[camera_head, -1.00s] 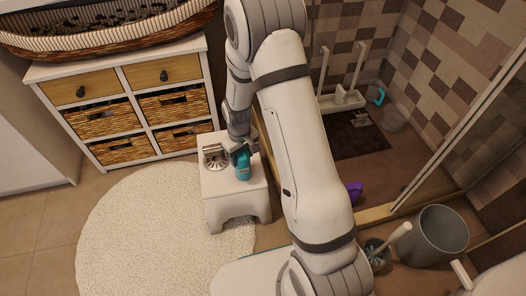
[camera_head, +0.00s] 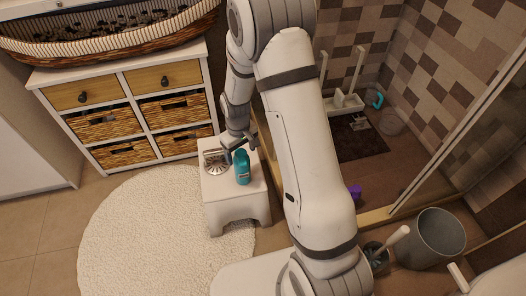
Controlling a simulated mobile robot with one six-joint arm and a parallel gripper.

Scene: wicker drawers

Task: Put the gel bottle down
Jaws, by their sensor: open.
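The teal gel bottle (camera_head: 242,168) stands upright on the small white stool (camera_head: 237,210), near the middle of its top. My gripper (camera_head: 240,146) is open at the far side of the bottle, close to its top. The fingers are small and dark in this view, and I cannot tell whether one still touches the bottle. A metal soap dish or drain-like rack (camera_head: 214,162) lies on the stool to the left of the bottle.
A white cabinet with wicker drawers (camera_head: 120,118) stands behind at left. A round cream rug (camera_head: 140,230) lies left of the stool. A grey bucket (camera_head: 431,238) and a toilet brush (camera_head: 390,243) stand at right. My arm covers the middle of the view.

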